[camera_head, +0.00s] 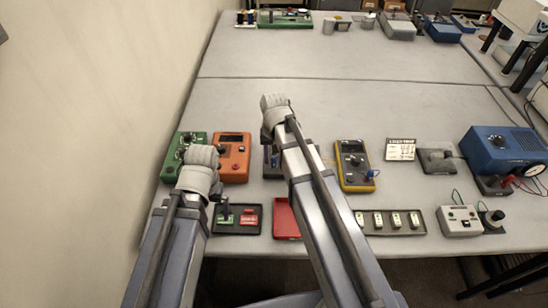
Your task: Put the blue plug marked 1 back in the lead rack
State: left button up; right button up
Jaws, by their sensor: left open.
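The blue plug marked 1 cannot be made out with certainty. A dark block with a bit of blue on it (269,160) stands mid-table, mostly hidden behind my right arm. I cannot tell whether it is the lead rack. My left gripper (201,155) is open, over the table's left side between the green device and the orange meter. Its fingertips are hard to see. My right gripper (273,101) is above the table, further back. It faces away from the camera, so its jaws do not show.
Around my arms are a green device (170,172), an orange meter (236,142), a yellow meter (352,175), a black tray (222,230), a red tray (286,218) and a tray of white modules (420,229). A blue unit (487,151) stands right. The table's middle (350,105) is clear.

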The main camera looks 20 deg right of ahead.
jog(key=shift+o, duration=1.3)
pick_arm(q)
jog(key=shift+r, duration=0.15)
pick_arm(e)
jog(key=shift+r, duration=0.15)
notch_tip(320, 180, up, 8)
jog(key=p, duration=0.8)
pick_arm(q)
notch_tip(320, 180, up, 8)
jog(key=shift+f, duration=0.25)
pick_arm(e)
jog(key=shift+f, duration=0.2)
